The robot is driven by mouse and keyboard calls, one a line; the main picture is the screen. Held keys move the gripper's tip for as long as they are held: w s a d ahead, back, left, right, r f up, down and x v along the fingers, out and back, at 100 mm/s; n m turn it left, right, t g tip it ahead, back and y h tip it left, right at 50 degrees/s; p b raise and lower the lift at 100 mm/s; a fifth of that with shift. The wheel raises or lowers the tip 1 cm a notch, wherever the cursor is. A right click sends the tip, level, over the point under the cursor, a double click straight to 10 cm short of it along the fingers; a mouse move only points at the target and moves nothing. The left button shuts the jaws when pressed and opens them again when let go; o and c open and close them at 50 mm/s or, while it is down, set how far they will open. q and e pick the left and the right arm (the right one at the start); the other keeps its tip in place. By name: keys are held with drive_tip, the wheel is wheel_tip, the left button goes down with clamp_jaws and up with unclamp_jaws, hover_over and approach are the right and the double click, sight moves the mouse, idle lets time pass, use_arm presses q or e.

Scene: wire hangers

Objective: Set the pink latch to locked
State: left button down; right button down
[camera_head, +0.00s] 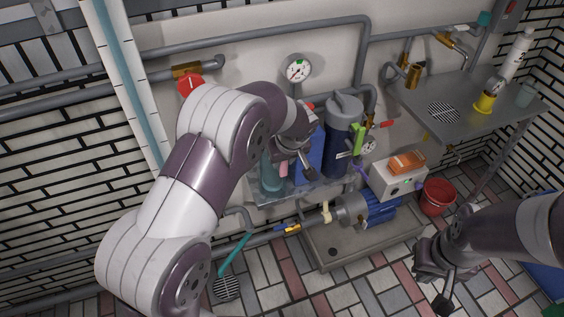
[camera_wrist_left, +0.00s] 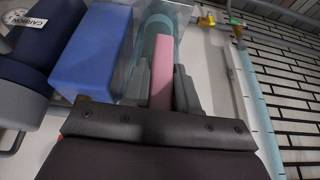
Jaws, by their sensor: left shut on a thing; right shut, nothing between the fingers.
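The pink latch (camera_wrist_left: 162,72) shows in the left wrist view as a flat pink bar. It runs between the two grey fingers of my left gripper (camera_wrist_left: 165,88), which is shut on it. A small piece of the pink latch (camera_head: 283,170) also shows in the head view, beside a teal cylinder (camera_head: 270,173). My left gripper (camera_head: 296,160) partly covers the latch there, and its mount is hidden. I cannot tell which position the latch is set to. My right gripper (camera_head: 436,287) is shut and empty at the lower right, above the tiled floor, far from the latch.
A blue box (camera_wrist_left: 92,52) stands beside the latch, with a dark blue canister (camera_head: 341,140) further right. A pressure gauge (camera_head: 297,69) and grey pipes line the wall. A pump (camera_head: 368,208) sits below, near a red bucket (camera_head: 437,196). A metal shelf (camera_head: 470,100) is at right.

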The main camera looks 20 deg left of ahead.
idle(0.3)
use_arm(q)
drive_tip(key=c, duration=1)
unclamp_jaws()
drive_tip(key=shift+o, duration=0.2)
drive_tip(key=p+v, duration=0.1)
drive_tip(key=v, duration=1.1)
drive_tip(key=shift+r, duration=0.25)
